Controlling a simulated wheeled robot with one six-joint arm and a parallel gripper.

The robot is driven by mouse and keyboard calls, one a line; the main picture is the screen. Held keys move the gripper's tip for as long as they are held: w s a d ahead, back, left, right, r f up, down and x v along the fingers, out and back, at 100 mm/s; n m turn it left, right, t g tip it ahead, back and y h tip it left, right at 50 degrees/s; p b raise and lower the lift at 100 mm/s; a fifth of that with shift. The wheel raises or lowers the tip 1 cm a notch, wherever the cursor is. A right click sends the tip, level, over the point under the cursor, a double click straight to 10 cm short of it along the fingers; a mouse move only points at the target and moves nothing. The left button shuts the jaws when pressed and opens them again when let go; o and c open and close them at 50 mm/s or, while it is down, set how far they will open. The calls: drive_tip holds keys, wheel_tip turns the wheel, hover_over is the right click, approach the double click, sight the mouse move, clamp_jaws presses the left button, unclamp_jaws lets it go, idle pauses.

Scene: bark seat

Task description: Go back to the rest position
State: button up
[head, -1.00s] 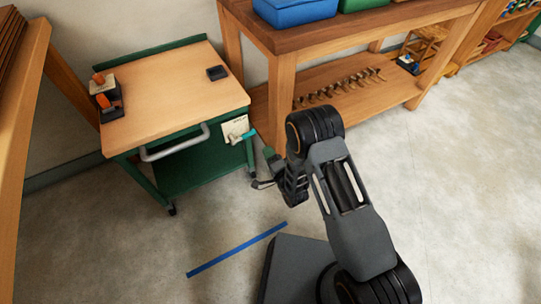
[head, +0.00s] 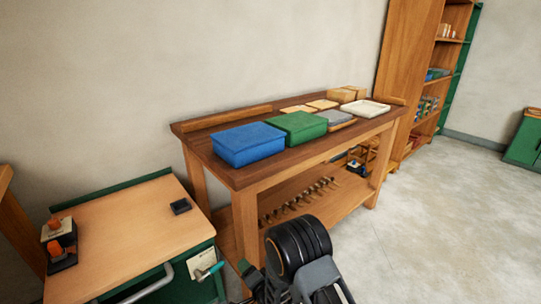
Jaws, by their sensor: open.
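My arm shows only at the bottom edge of the head view, with its thick black joint and grey link right of the cart. A small dark part of my wrist shows left of that joint. The jaws of my gripper are below the frame, so I cannot see them or anything between them. Nothing is seen held.
A green cart (head: 120,236) with a wooden top stands at the lower left. It bears a black-and-orange tool stand (head: 60,244) and a small dark box (head: 181,206). A workbench (head: 255,176) with blue (head: 248,145) and green (head: 299,127) bins stands behind my arm. Open floor (head: 440,230) lies right.

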drive_tip(key=d+r+n+g+h+p, duration=0.15)
drive_tip(key=d+r+p, duration=0.3)
drive_tip(key=r, duration=0.55)
drive_tip(key=d+r+n+g+h+p, duration=0.1)
drive_tip(key=d+r+h+p, duration=0.3)
drive_tip(key=r, duration=0.6)
drive_tip(key=d+r+n+g+h+p, duration=0.1)
drive_tip(key=d+r+p, duration=0.45)
drive_tip(key=r, duration=0.45)
drive_tip(key=s+d+r+n+g+h+p, duration=0.1)
drive_tip(key=s+d+r+n+g+p, duration=0.1)
drive_tip(key=s+d+r+p, duration=0.3)
drive_tip(key=s+d+r+n+g+h+p, duration=0.1)
drive_tip(key=s+d+r+g+p, duration=0.3)
drive_tip(key=s+r, duration=1)
drive_tip(key=shift+d+r+n+h+p, duration=0.2)
drive_tip(key=shift+d+n+h+p, duration=0.2)
drive_tip(key=shift+d+p, duration=0.45)
drive_tip(key=shift+s+d, duration=0.1)
drive_tip(key=shift+c, duration=0.5)
